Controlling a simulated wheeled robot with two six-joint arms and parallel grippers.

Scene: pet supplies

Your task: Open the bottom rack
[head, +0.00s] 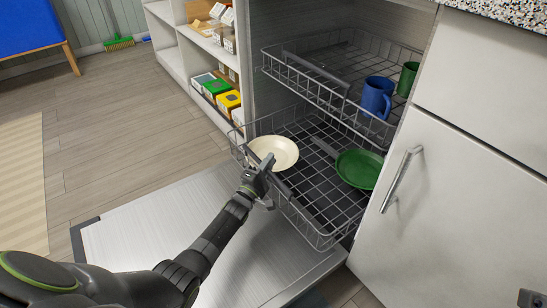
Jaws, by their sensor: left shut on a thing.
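The bottom rack (318,238) is a grey wire basket in the open dishwasher. It is partly out, above the lowered door (150,228). My left gripper (262,180) is at the middle of the rack's front edge, just in front of the bowl, and is shut on the rack there. The fingertips are small and partly hidden against the wires. My right gripper is not in view.
The upper rack (310,92) is also partly out, holding a blue mug (377,97) and a green mug (408,79). A white cabinet with a handle (402,180) stands at the right. A shelf with boxes (222,98) stands at the left. The floor at left is mostly clear.

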